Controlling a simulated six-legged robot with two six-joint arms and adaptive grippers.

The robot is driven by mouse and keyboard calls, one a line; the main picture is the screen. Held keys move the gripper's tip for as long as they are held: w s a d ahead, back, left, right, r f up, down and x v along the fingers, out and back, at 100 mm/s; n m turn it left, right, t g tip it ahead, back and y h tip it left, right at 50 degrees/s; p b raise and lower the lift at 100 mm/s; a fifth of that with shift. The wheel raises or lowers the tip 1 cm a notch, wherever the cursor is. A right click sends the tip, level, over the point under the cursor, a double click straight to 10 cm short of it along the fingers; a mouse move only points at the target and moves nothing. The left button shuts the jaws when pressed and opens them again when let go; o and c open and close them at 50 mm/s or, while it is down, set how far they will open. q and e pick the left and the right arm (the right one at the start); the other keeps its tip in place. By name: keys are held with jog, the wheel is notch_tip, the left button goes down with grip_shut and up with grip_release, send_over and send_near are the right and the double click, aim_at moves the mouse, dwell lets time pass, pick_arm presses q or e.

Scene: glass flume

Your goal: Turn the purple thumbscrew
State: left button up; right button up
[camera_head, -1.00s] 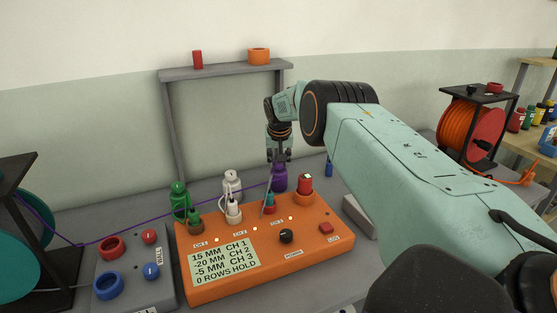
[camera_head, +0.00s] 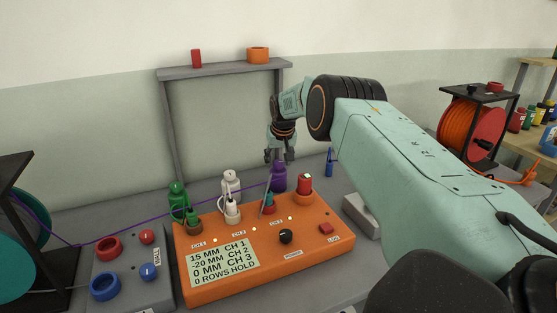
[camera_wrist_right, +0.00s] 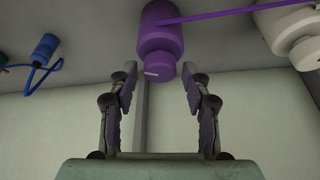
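The purple thumbscrew (camera_head: 278,179) stands behind the orange control box (camera_head: 312,257). In the right wrist view its rounded cap (camera_wrist_right: 158,71), with a pale mark, lies ahead between the fingers. My right gripper (camera_head: 280,158) is just above it, pointing down. In the wrist view its two fingers (camera_wrist_right: 159,78) are spread, with a visible gap on each side of the cap. The box's display (camera_head: 222,263) reads 15 MM CH 1, -20 MM CH 2, 0 MM CH 3, 0 ROWS HOLD. My left gripper is out of view.
White (camera_head: 231,184) and green (camera_head: 177,195) bottle-shaped fittings stand left of the purple one. A purple line runs left from it. A grey frame (camera_head: 225,70) rises behind. A blue fitting (camera_head: 329,164) is farther right.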

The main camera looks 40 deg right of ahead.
jog(key=shift+o, duration=0.2)
jog(key=shift+s+r, duration=0.1)
jog(key=shift+r, duration=0.1)
jog(key=v, duration=1.2)
dwell(0.4)
